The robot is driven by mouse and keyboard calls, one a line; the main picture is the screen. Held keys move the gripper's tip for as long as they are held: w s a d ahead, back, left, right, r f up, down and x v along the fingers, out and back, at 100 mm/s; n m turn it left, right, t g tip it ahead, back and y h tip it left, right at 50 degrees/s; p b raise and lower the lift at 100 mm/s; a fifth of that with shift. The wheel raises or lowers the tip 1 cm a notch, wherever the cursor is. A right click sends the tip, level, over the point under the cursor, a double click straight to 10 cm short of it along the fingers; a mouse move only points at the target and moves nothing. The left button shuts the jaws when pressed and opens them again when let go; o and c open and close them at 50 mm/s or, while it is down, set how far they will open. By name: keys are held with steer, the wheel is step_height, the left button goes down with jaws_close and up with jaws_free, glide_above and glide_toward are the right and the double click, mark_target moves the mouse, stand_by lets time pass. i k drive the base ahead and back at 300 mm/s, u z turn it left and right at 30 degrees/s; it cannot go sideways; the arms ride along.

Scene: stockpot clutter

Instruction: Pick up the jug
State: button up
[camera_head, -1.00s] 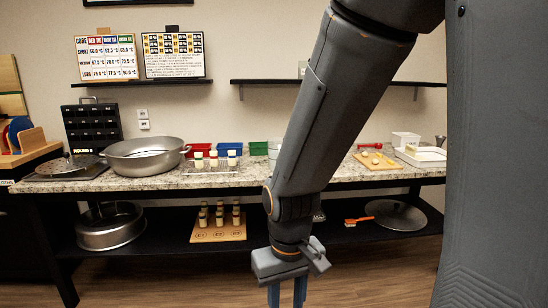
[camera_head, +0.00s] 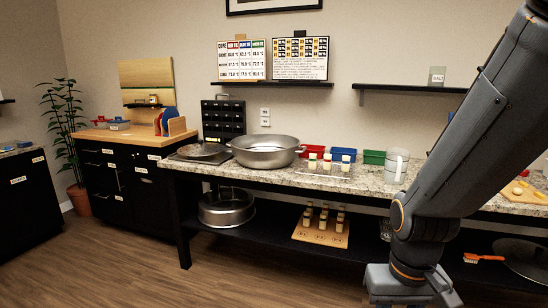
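A pale, translucent jug (camera_head: 397,166) stands upright on the speckled stone counter (camera_head: 370,184), right of the green bin. Its handle seems to be on its right side. My gripper (camera_head: 408,297) hangs low at the bottom edge, in front of the counter and below its top, apart from the jug. Its fingertips are cut off by the frame, so I cannot see whether they are open or what is between them.
A large metal pot (camera_head: 266,158) stands left on the counter. A rack of capped bottles (camera_head: 328,168) stands between it and the jug, before red, blue and green bins (camera_head: 374,157). A lower shelf (camera_head: 270,232) holds more items. Open wooden floor (camera_head: 130,255) lies to the left.

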mark_target(396, 159)
steer(key=u, duration=0.4)
steer(key=i, duration=2.15)
steer(key=z, duration=2.4)
steer(key=k, duration=0.85)
steer(key=u, duration=1.8)
